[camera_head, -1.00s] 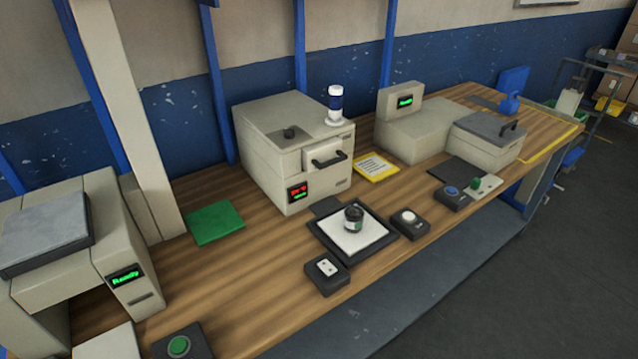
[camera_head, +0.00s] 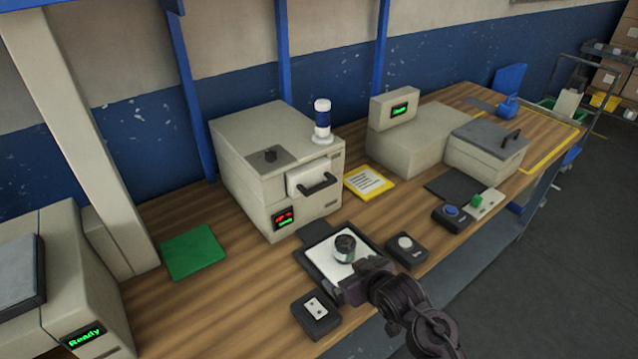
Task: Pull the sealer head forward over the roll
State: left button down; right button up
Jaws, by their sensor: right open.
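A small dark roll (camera_head: 345,248) stands upright on the white pad of a black-framed plate (camera_head: 318,262) in front of the middle beige machine (camera_head: 265,150). A light block with a black bar handle (camera_head: 317,184) sits on that machine's front; it looks like the sealer head. It is set back from the roll, not over it. My right gripper (camera_head: 362,283) comes in from the bottom right. It is open at the front edge of the plate, close to the roll; I cannot tell whether they touch. Its fingers hide the plate's front corner. My left gripper is out of view.
A two-button box (camera_head: 317,315) and a white-button box (camera_head: 406,250) flank the plate. A yellow-edged card (camera_head: 369,183) and a green pad (camera_head: 193,252) lie on the bench. Another beige machine with a dark handled lid (camera_head: 488,139) stands to the right.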

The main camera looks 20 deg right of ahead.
aim_at(322, 187)
jog(key=w+r+t+y, duration=0.1)
jog(key=w, duration=0.2)
jog(key=w+r+t, duration=0.1)
jog(key=w+r, duration=0.1)
jog(key=w, duration=0.1)
jog(key=w+r+t+y, duration=0.1)
jog(key=w+t, duration=0.1)
jog(key=w, duration=0.1)
jog(key=shift+w+d+r+n+y, duration=0.25)
jog(key=shift+d+r+n+y, duration=0.05)
jog(key=shift+d+n, duration=0.1)
jog(key=w+r+t, duration=0.1)
jog(key=w, duration=0.2)
jog(key=w+a+r+t+y+p, duration=0.1)
jog(key=w+r, duration=0.1)
jog(key=w, duration=0.2)
jog(key=w+r+t+y+p, duration=0.1)
jog(key=w, duration=0.2)
jog(key=shift+w+a+r, duration=0.2)
jog(key=shift+a, duration=0.15)
jog(key=shift+w+a, duration=0.2)
jog(key=shift+w, duration=0.2)
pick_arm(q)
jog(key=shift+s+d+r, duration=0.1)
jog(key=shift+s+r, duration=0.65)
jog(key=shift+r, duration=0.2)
pick_arm(e)
jog(key=shift+f, duration=0.1)
